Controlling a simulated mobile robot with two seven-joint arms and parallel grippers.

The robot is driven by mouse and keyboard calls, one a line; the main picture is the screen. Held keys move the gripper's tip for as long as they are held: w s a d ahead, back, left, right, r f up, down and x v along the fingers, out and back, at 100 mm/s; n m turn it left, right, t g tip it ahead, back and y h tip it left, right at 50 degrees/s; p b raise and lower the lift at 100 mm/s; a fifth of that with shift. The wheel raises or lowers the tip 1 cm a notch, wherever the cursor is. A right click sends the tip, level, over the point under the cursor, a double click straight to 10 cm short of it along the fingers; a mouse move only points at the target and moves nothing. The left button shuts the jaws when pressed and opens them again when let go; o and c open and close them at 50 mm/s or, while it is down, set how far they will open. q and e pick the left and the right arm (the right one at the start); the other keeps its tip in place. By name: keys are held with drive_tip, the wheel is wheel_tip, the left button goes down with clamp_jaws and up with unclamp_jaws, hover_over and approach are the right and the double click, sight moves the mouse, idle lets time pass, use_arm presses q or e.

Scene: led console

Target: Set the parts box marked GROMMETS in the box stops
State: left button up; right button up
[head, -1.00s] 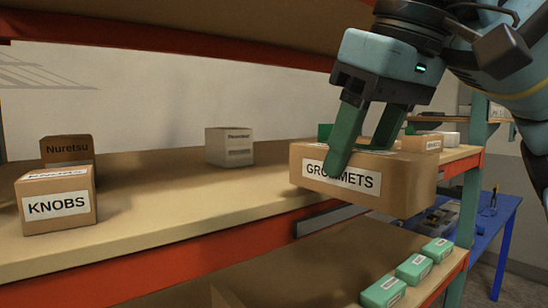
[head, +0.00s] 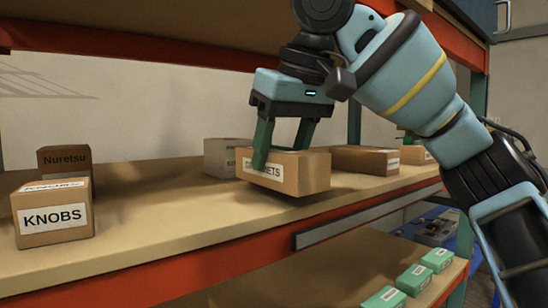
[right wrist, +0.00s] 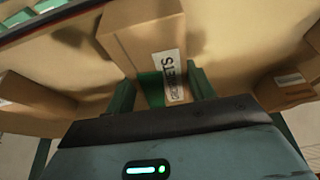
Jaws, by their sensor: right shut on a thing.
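The brown parts box marked GROMMETS (head: 312,174) is held by my right gripper (head: 282,150), one finger on its front label side and the other behind. The finger covers part of the label. The box is low over the shelf board near its front edge, with a shadow close beneath; I cannot tell whether it touches. In the right wrist view the box (right wrist: 140,38) sits between the two green fingers (right wrist: 160,92), label turned sideways. I cannot make out the box stops in these frames. My left gripper is not in view.
The KNOBS box (head: 53,218) and Nuretsu box (head: 63,160) stand at the left of the shelf (head: 150,205). A grey box (head: 222,158) is just behind the held box. A brown box (head: 362,159) stands to its right. Green boxes (head: 413,279) lie on the lower shelf. The left-middle shelf is clear.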

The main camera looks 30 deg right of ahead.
sight(297, 174)
drive_tip(key=shift+w+a+f, duration=0.1)
drive_tip(key=shift+w, duration=0.95)
drive_tip(key=shift+s+f, duration=0.1)
drive_tip(key=shift+f, duration=0.6)
drive_tip(key=shift+f, duration=0.15)
drive_tip(key=o, duration=1.2)
drive_tip(key=shift+c, duration=0.2)
drive_tip(key=shift+s+r, duration=0.1)
drive_tip(key=shift+r, duration=0.45)
drive_tip(key=s+d, duration=0.1)
drive_tip(key=s, duration=1.1)
drive_tip(key=shift+r, duration=0.15)
